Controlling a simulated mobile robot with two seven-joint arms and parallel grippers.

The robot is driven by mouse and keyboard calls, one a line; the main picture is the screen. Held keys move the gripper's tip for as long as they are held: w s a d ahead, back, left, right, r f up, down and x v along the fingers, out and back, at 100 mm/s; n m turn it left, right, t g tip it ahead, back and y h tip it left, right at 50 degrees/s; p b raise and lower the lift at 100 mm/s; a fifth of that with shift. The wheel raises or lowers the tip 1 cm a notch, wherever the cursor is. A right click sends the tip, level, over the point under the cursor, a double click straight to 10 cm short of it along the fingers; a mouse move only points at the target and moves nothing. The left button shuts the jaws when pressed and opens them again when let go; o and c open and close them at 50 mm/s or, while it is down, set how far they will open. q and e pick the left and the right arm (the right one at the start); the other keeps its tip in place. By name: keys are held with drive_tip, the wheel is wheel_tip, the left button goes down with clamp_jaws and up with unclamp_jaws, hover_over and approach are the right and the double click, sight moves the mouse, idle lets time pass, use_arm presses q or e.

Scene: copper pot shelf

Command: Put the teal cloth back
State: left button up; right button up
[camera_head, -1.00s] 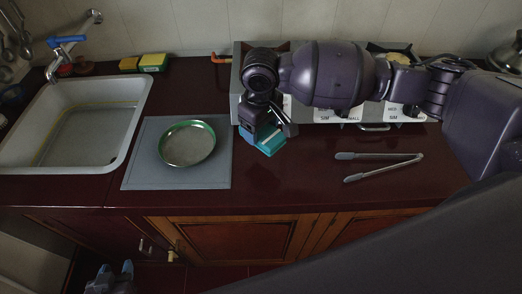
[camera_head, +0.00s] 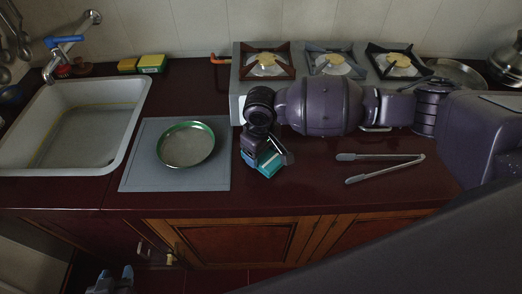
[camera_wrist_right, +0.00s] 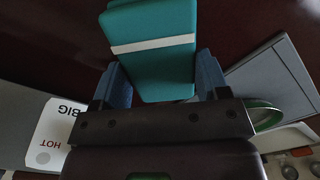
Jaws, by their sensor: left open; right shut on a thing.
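The teal cloth (camera_wrist_right: 150,70) is a folded block with a white stripe. It sits between the blue fingers of my right gripper (camera_wrist_right: 160,82) in the right wrist view. In the head view the teal cloth (camera_head: 269,162) shows at the tip of my right gripper (camera_head: 264,157), over the dark red counter between the grey board and the tongs. My right gripper is shut on it. My left gripper (camera_head: 115,274) is low at the bottom left, in front of the cabinets, open and apart from the cloth.
A green-rimmed round pan (camera_head: 187,145) lies on the grey board (camera_head: 135,172). Metal tongs (camera_head: 380,157) lie on the right of the counter. A stove (camera_head: 238,85) stands behind my right arm. The sink (camera_head: 118,145) is at left, with sponges (camera_head: 152,63) behind it.

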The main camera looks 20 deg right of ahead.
drive_tip(key=shift+f, duration=0.1)
drive_tip(key=o, duration=0.8)
drive_tip(key=shift+o, duration=0.2)
wheel_tip(320, 180, up, 12)
drive_tip(key=p, duration=0.1)
idle(0.4)
